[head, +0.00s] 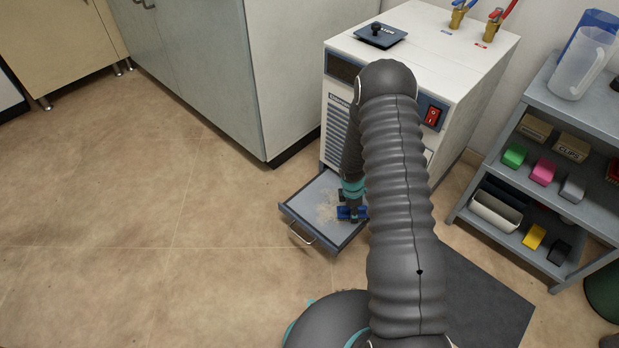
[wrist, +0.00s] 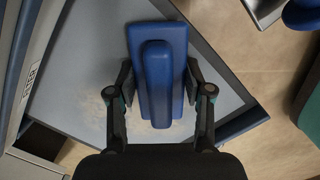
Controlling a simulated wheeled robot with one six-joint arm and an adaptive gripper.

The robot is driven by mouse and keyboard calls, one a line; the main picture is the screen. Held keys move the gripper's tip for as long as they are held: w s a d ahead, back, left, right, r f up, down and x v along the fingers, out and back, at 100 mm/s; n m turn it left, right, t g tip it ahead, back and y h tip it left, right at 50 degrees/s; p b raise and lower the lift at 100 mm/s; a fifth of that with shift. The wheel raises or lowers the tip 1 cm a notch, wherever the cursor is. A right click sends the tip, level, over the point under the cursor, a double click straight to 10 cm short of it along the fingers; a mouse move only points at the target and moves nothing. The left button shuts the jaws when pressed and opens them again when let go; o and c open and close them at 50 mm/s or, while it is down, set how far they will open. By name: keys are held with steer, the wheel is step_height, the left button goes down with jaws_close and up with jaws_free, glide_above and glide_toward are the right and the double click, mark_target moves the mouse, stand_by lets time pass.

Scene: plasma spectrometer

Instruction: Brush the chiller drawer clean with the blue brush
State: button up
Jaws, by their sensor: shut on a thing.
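The blue brush (wrist: 163,75) is held between the two fingers of my gripper (wrist: 160,100), which is shut on its raised handle. The chiller drawer (head: 298,204) is pulled out at the foot of the white chiller (head: 460,75), and its grey floor (wrist: 85,75) shows in the wrist view. Pale tan debris (head: 328,208) lies on the drawer floor, left of the brush in the head view. The brush also shows in the head view (head: 346,212), over the right part of the drawer. I cannot tell whether its bristles touch the floor.
A grey shelf unit (head: 585,115) with coloured boxes and a clear jug (head: 582,62) stands on the right. A grey cabinet (head: 205,70) stands left of the chiller. A dark mat (head: 480,295) lies at lower right. The tan floor left of the drawer is clear.

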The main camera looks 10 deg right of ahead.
steer(key=shift+s+d, duration=0.3)
steer(key=shift+s, duration=0.05)
steer(key=shift+s+d+r+p, duration=0.15)
steer(key=shift+r+p, duration=0.2)
steer(key=shift+r, duration=0.3)
steer(key=shift+s+d+r+p, duration=0.15)
steer(key=shift+r+p, duration=0.2)
steer(key=shift+r, duration=0.25)
steer(key=shift+w+a+r+p, duration=0.1)
steer(key=shift+a+r+p, duration=0.15)
steer(key=shift+r+p, duration=1.95)
steer(key=shift+r, duration=0.6)
